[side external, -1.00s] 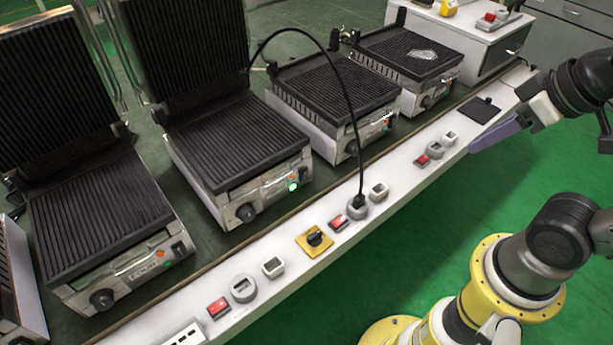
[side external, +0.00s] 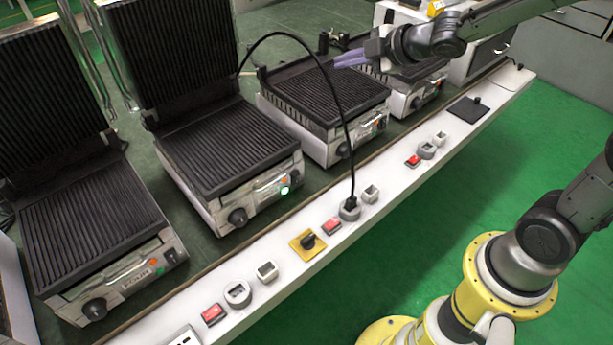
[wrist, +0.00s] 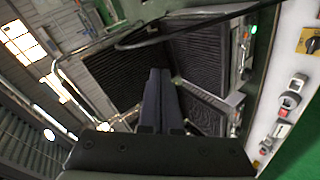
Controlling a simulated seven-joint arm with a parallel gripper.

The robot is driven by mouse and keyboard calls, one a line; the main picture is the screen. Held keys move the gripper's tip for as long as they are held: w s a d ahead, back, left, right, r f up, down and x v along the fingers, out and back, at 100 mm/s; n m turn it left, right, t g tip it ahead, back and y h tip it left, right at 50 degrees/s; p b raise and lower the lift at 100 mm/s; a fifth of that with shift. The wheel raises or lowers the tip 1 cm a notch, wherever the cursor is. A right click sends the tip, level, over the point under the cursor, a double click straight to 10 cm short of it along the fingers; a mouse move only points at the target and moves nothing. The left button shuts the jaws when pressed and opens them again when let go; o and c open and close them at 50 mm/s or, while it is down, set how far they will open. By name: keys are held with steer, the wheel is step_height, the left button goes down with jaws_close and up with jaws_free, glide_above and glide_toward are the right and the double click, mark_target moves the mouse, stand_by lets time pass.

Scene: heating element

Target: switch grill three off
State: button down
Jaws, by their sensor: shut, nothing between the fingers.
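Several ribbed contact grills stand in a row in the side view. The two big left ones, the far-left grill (side external: 85,215) and the second grill (side external: 215,145), have raised lids. The second grill's green light (side external: 285,190) is lit, above its black knob (side external: 238,216). The third from left (side external: 325,98) is open-topped, with a knob and small lights on its front. My gripper (side external: 338,61) is shut and empty above that grill's back right, near the fourth grill (side external: 425,85). In the wrist view its shut fingers (wrist: 160,72) point toward a ribbed grill (wrist: 205,115).
A white ledge (side external: 395,185) in front carries red switches, sockets and a yellow-plated rotary switch (side external: 308,241). A black cable (side external: 345,125) arches from a ledge plug past the third grill. Green floor lies open in front.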

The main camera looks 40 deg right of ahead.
step_height(320, 180, down, 30)
steer(key=s+n+g+y, duration=0.2)
steer(key=g+y, duration=0.1)
steer(key=g, duration=0.2)
steer(key=shift+a+r+g+y, duration=0.15)
steer(key=shift+a+g+y, duration=0.15)
steer(key=shift+g, duration=0.1)
glide_toward(297, 179)
steer(key=s+x, duration=0.1)
steer(key=x, duration=0.5)
steer(key=shift+a+f, duration=0.2)
steer(key=shift+f, duration=0.1)
steer(key=shift+w, duration=0.1)
